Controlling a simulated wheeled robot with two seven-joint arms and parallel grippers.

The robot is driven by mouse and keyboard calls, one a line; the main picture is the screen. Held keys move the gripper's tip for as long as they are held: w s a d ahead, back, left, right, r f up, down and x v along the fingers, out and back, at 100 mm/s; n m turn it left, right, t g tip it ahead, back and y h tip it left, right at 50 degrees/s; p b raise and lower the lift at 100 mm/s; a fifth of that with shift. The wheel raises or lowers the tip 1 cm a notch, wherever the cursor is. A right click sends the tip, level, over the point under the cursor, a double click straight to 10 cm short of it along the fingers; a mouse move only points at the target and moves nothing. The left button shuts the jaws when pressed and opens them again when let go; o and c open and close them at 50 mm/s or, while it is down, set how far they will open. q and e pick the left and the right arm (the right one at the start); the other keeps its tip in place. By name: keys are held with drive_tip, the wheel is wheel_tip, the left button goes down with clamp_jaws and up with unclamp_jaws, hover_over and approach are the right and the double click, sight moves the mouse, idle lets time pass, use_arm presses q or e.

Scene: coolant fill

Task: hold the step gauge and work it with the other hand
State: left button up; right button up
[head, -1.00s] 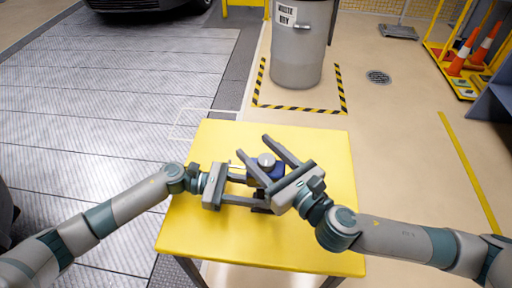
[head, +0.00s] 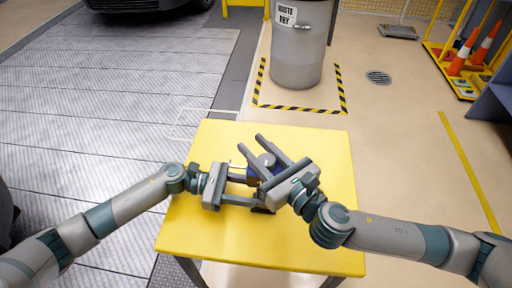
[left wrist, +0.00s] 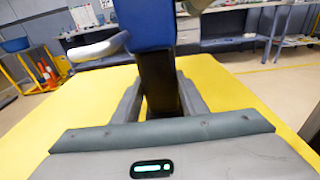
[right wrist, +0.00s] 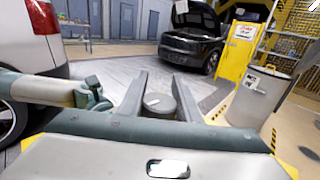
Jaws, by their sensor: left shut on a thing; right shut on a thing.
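The step gauge has a blue body (left wrist: 147,25), a dark stem (left wrist: 158,85) below it, a silver lever (left wrist: 98,47) at its side and a round grey knob (head: 266,160) on top. It is held upright over the yellow table. My left gripper (head: 258,191) is shut on the dark stem, which stands between its fingers in the left wrist view. My right gripper (head: 252,143) is shut on the knob from above. The knob also shows between its fingers in the right wrist view (right wrist: 159,102). The right hand hides part of the blue body.
The yellow table (head: 210,235) is otherwise bare. A grey waste bin (head: 298,50) stands on the floor behind it, inside striped floor tape. A yellow rack with orange cones (head: 485,48) is at the far right.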

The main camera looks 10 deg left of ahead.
drive_tip(key=shift+m+t+h, duration=0.3)
drive_tip(key=shift+h, duration=0.1)
drive_tip(key=shift+w+d+m+t+h, duration=0.15)
drive_tip(key=shift+d+m+t+h, duration=0.5)
drive_tip(key=shift+m+h, duration=1.65)
drive_tip(key=shift+w+d+m+t+h, duration=0.15)
drive_tip(key=shift+d+m+t+h, duration=0.45)
drive_tip(key=shift+m+h, duration=1.7)
drive_tip(key=shift+w+d+m+t+h, duration=0.15)
drive_tip(key=shift+d+m+t+h, duration=0.7)
drive_tip(key=shift+h, duration=2.75)
drive_tip(key=shift+a+m, duration=0.25)
drive_tip(key=o, duration=1.1)
